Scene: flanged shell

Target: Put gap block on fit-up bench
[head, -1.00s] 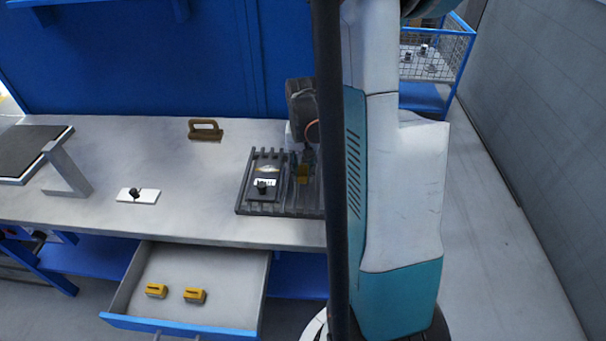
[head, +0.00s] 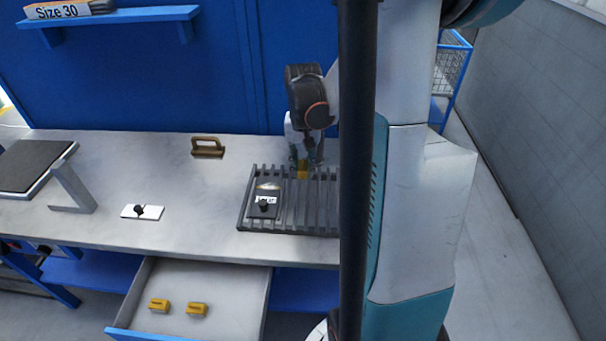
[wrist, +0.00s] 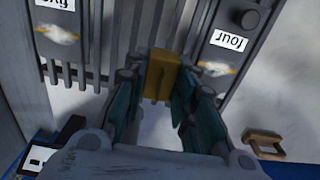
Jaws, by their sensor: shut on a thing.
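My gripper (head: 304,162) is shut on a yellow gap block (head: 302,170), above the rear part of a dark slatted rack (head: 290,222). In the wrist view the gap block (wrist: 160,72) sits between the fingertips (wrist: 158,88), in front of the slats. I cannot tell whether it touches them. The rack stands on a long grey-topped bench (head: 205,235), probably the fit-up bench. Two more yellow blocks, one at left (head: 159,305) and one at right (head: 197,310), lie in the open drawer (head: 225,282).
A plate marked "four" (head: 265,195) lies on the rack's left. A second labelled plate (wrist: 58,25) shows in the wrist view. A brown handle (head: 207,147), a white plate with a black knob (head: 142,212) and a grey angled stand (head: 75,185) are on the bench. Between them the top is clear.

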